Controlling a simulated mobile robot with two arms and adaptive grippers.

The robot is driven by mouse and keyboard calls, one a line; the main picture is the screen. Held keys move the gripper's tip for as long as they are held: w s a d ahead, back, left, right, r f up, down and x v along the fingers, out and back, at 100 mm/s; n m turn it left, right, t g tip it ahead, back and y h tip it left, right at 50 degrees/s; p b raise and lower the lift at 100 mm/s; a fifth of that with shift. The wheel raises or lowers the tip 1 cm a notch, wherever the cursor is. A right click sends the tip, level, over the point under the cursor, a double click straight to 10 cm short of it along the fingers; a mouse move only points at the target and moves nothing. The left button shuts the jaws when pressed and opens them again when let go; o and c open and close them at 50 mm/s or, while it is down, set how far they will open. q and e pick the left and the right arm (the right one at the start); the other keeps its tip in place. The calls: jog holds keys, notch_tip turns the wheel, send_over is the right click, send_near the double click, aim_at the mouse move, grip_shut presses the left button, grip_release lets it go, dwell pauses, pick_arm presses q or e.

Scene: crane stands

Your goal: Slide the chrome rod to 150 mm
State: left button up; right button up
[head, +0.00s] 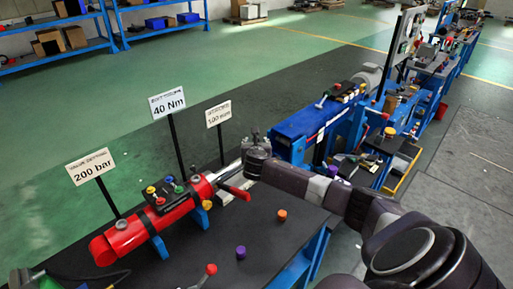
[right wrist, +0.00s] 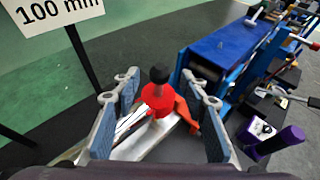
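The red cylinder (head: 150,222) lies on the dark bench in blue supports. The chrome rod (head: 226,171) comes out of its right end toward my right gripper (head: 256,143). In the right wrist view my right gripper (right wrist: 161,112) is open, with one blue-padded finger on each side of a red piece with a black knob (right wrist: 158,96). There is space between the pads and that piece. Silver metal lies below it, and I cannot tell exactly where the rod ends. The sign by the rod reads 100 mm (right wrist: 62,12). My left gripper is not in view.
Signs for 200 bar (head: 92,165) and 40 Nm (head: 167,103) stand behind the cylinder. A red handle (head: 233,190) sits near the rod. Purple (head: 241,252) and orange (head: 282,214) knobs stand on the bench front. A blue machine (head: 300,122) stands beyond my gripper.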

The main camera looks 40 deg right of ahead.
jog(key=v, duration=0.9)
jog(key=shift+s+r, duration=0.15)
jog(key=shift+s, duration=0.05)
dwell(0.3)
